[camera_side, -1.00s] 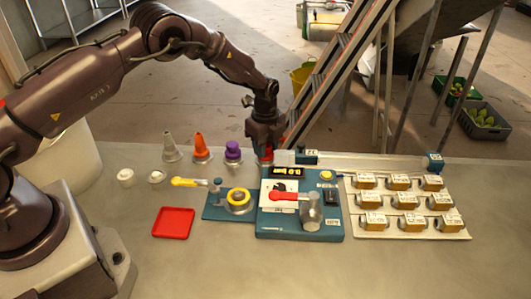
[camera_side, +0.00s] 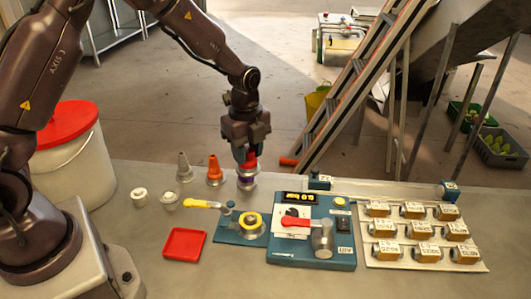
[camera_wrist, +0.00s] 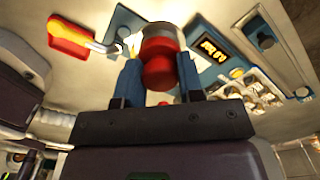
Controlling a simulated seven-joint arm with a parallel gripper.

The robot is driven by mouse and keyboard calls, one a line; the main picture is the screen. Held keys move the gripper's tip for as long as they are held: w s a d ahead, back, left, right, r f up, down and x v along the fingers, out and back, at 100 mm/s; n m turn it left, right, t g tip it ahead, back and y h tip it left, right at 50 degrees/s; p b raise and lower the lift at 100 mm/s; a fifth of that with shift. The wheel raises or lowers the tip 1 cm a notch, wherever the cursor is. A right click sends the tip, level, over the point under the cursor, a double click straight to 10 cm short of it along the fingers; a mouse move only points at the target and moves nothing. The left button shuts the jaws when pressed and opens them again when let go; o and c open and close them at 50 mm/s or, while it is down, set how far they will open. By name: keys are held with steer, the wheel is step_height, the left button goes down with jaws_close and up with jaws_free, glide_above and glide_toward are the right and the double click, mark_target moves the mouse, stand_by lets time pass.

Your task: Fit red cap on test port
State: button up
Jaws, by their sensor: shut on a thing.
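In the side view, my gripper (camera_side: 249,160) points down and is shut on the red cap (camera_side: 252,162), held above the bench. The cap overlaps the purple cone (camera_side: 246,180) from this angle; I cannot tell the gap between them. In the wrist view the red cap (camera_wrist: 158,72) sits between the two blue fingers of my gripper (camera_wrist: 160,65). I cannot tell which part is the test port.
Grey (camera_side: 184,170) and orange (camera_side: 214,172) cones stand left of the purple one. A red tray (camera_side: 184,243) lies at the front. A panel (camera_side: 400,262) with several brass blocks is at right. A blue-ended bar (camera_side: 380,187) runs along the back.

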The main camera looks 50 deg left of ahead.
steer(key=s+d+f, duration=0.1)
steer(key=s+d, duration=0.4)
steer(key=d, duration=0.2)
steer(key=shift+w+f, duration=0.15)
steer(key=shift+f, duration=2.65)
steer(key=shift+f, duration=0.65)
steer(key=o, duration=0.7)
steer(key=shift+r, duration=5.55)
steer(key=shift+r, duration=4.5)
